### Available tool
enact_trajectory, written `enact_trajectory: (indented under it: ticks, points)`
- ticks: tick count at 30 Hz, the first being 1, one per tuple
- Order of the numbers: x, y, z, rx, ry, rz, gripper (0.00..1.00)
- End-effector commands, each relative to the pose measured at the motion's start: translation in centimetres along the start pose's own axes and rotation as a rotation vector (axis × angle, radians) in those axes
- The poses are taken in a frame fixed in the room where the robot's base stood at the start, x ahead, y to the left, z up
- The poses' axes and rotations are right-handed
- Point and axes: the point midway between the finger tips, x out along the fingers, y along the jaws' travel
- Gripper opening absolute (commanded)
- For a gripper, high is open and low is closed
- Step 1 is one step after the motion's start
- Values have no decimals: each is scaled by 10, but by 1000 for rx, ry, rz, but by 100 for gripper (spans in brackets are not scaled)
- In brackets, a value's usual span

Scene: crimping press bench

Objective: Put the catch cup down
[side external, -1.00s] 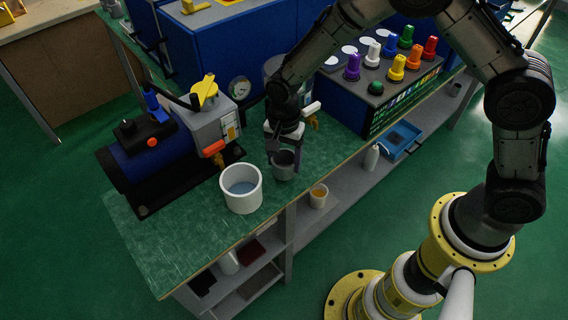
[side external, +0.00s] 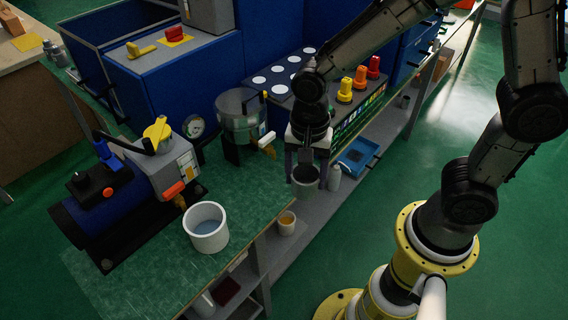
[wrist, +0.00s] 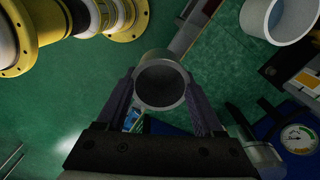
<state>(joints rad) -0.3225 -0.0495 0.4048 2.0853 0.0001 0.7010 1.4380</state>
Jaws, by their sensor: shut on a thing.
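The catch cup, a small grey cup (side external: 306,181), is held between the fingers of my gripper (side external: 307,165). In the side view it hangs beside the front edge of the green bench top (side external: 245,190). In the wrist view the cup (wrist: 161,86) sits between the two fingertips of my gripper (wrist: 160,95), its round dark mouth toward the camera. Floor and a bench edge show behind it there. I cannot tell its exact height relative to the bench top.
A white bucket with liquid (side external: 206,228) stands on the bench to the left. A shelf below holds a blue tray (side external: 358,157). Bench top right of the bucket is clear.

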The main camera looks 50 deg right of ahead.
Motion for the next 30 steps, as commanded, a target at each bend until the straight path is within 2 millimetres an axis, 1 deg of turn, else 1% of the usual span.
enact_trajectory:
  ticks: [1, 4, 7, 12, 15, 18, 22, 24, 27, 30]
  points:
    - [-1, -6, -9, 26, 0, -2, 10]
    - [-9, -26, -26, 66, 1, -4, 10]
    - [-25, -50, -48, 55, 1, -6, 10]
    - [-60, -84, -90, -84, 2, -6, 10]
    - [-83, -97, -113, -206, 3, -6, 10]
    - [-108, -107, -134, -354, 4, -6, 10]
    - [-139, -112, -152, -562, 4, -4, 10]
    - [-153, -113, -157, -676, 3, -3, 10]
    - [-170, -112, -158, -833, 2, -2, 10]
    - [-179, -108, -156, -960, 1, -1, 10]
